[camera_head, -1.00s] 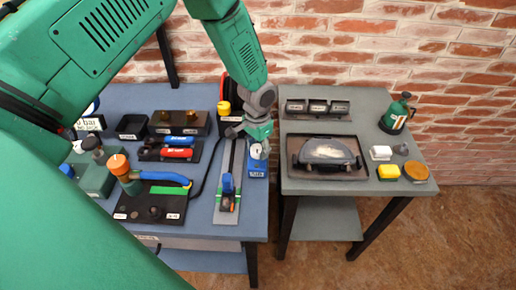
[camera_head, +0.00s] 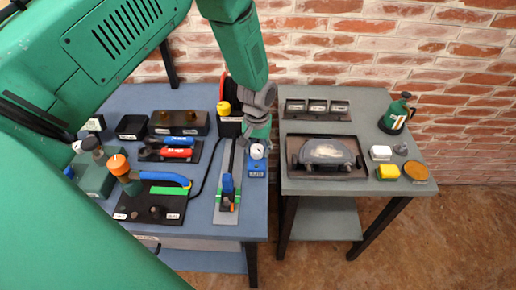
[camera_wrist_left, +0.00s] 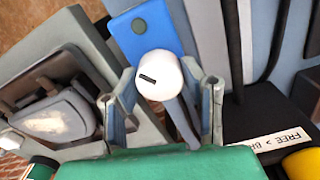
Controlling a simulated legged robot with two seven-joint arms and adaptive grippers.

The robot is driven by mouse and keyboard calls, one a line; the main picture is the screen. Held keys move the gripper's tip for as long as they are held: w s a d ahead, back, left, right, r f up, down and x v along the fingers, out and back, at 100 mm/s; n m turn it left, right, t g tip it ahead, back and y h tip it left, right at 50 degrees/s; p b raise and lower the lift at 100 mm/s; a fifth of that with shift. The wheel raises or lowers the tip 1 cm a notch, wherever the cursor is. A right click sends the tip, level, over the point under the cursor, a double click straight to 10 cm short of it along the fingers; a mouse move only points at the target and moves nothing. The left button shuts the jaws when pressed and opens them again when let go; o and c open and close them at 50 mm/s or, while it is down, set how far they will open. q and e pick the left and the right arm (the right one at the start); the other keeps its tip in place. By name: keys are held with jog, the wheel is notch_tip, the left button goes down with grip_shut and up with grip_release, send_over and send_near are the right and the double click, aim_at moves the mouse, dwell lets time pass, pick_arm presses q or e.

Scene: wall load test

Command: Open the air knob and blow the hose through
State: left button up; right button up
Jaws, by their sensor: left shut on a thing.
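My left gripper (camera_head: 257,140) reaches down at the right end of the blue bench. In the left wrist view the fingers (camera_wrist_left: 160,92) stand on either side of the knob. An orange-topped knob (camera_head: 118,163) stands on a dark panel at the bench's left front. A curved blue hose (camera_head: 165,177) runs across that panel. My right gripper is not in view.
A rail fixture with a blue handle (camera_head: 228,185) lies just left of the block. Red and blue tools (camera_head: 177,153) lie further left. A grey table (camera_head: 355,102) to the right carries a framed tray, a green can (camera_head: 397,114) and small blocks. A brick wall stands behind.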

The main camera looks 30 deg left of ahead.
pick_arm(q)
jog(key=n, duration=0.5)
jog(key=shift+s+n, duration=0.1)
jog(key=shift+n, duration=0.2)
jog(key=n, duration=0.4)
jog(key=shift+f+n, duration=0.1)
jog(key=shift+n, duration=0.6)
jog(key=shift+d, duration=0.1)
jog(key=o, duration=1.1)
jog(key=shift+o, duration=0.2)
